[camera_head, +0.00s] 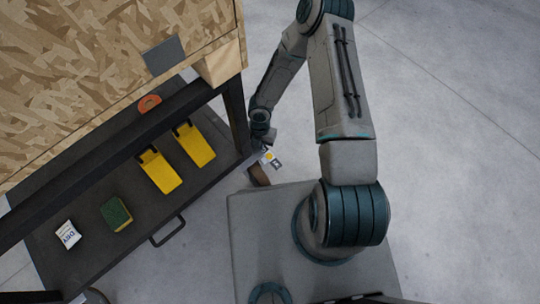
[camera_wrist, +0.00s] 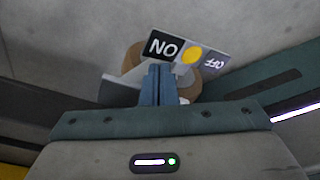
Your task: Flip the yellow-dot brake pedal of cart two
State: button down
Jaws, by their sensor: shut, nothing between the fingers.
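The brake pedal (camera_wrist: 192,53) shows in the wrist view as a plate with a black ON part at left, a yellow dot in the middle and a grey OFF part at right. Its lettering is upside down there. In the head view the pedal (camera_head: 271,159) is small, beside a brown wheel at the cart's lower right corner. My gripper (camera_wrist: 160,70) is shut and empty, its fingertips just below the pedal in the wrist view. I cannot tell whether they touch it. In the head view my gripper (camera_head: 266,143) is close to the pedal, its fingers hard to make out.
The dark cart (camera_head: 190,190) bears two yellow wedge-shaped pieces (camera_head: 160,172), a green-yellow sponge (camera_head: 116,214), a white DRY packet (camera_head: 67,235) and an orange ring (camera_head: 149,104). A wooden box (camera_head: 110,60) rises above it. A handle (camera_head: 168,231) juts out. Right floor is clear.

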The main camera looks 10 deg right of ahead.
jog(key=shift+f+b, duration=0.85)
jog(key=shift+f, duration=0.25)
dwell(0.3)
notch_tip(320, 180, up, 7)
jog(key=p, duration=0.6)
dwell(0.3)
dwell(0.4)
jog(key=w+d+r+m+t+h+p, duration=0.1)
jog(key=d+r+m+p, duration=0.35)
jog(key=r, duration=1.05)
jog(key=w+d+r+m+t+h+p, duration=0.15)
jog(key=d+r+m+p, duration=0.35)
jog(key=r, duration=1)
jog(key=w+d+r+m+h+p, duration=0.1)
jog(key=w+d+r+m+p, duration=0.3)
jog(key=r, duration=1)
jog(key=s+r+m+y+p, duration=0.1)
jog(key=s+r+m+p, duration=0.4)
jog(key=r, duration=0.6)
jog(key=s+a+r+m+t+p, duration=0.1)
jog(key=s+r+m+p, duration=0.5)
jog(key=r, duration=0.6)
jog(key=s+r+m+t+y+p, duration=0.1)
jog(key=s+r+m+p, duration=0.5)
jog(key=r, duration=0.6)
jog(key=shift+s+a+y+p, duration=0.35)
jog(key=shift+s+p, duration=0.25)
jog(key=shift+s, duration=0.25)
